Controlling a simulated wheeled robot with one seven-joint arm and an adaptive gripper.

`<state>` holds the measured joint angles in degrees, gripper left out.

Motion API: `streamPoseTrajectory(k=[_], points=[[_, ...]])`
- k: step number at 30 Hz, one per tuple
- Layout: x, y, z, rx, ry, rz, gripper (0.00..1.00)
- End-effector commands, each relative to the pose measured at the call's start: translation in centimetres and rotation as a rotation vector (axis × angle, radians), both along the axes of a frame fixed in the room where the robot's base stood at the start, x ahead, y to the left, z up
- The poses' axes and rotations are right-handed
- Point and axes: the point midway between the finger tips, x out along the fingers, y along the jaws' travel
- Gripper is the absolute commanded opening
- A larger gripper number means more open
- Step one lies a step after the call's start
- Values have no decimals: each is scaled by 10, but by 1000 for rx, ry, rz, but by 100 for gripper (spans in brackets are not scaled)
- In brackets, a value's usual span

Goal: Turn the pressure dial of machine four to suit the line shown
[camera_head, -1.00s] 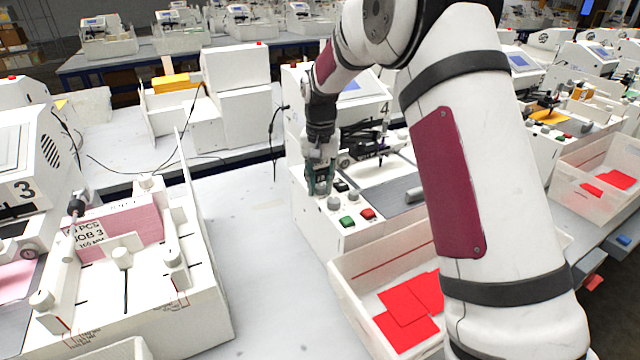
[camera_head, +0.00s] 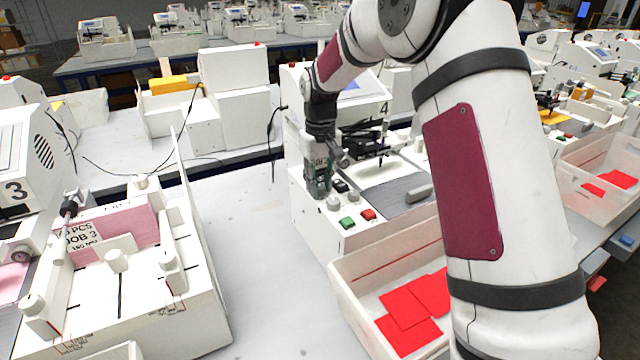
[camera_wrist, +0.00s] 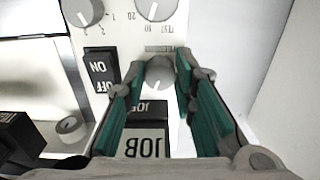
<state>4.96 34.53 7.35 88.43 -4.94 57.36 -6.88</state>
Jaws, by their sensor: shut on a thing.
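Machine four (camera_head: 384,108) stands in the middle of the head view, its number partly beside my arm. My gripper (camera_head: 318,188) points down at the left end of its control panel. In the wrist view the teal fingers of my gripper (camera_wrist: 159,72) stand on either side of a round grey dial (camera_wrist: 160,73) and are shut on it. A short printed scale shows just beyond the dial, too small to read. The gripper hides this dial in the head view. No readable job line shows on machine four's screen (camera_head: 348,85).
Two other dials (camera_wrist: 156,9) and a black ON/OFF switch (camera_wrist: 101,69) lie close by; a JOB label (camera_wrist: 145,145) is under the fingers. Green (camera_head: 347,223) and red (camera_head: 368,214) buttons sit in front. A bin (camera_head: 350,290) of red sheets stands nearer. Machine three (camera_head: 15,190) is left.

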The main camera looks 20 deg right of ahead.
Motion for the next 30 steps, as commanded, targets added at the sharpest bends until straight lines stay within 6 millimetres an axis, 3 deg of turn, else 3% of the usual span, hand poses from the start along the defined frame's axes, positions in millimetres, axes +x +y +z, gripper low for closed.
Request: streamPoseTrajectory(k=[13, 14, 15, 25, 30], points=[[0, 0, 0, 0, -1, 11, 0], [0, 0, 0, 0, -1, 11, 29], [0, 0, 0, 0, -1, 11, 33], [0, 0, 2, 0, -1, 11, 33], [1, 0, 21, 0, -4, 10, 33]])
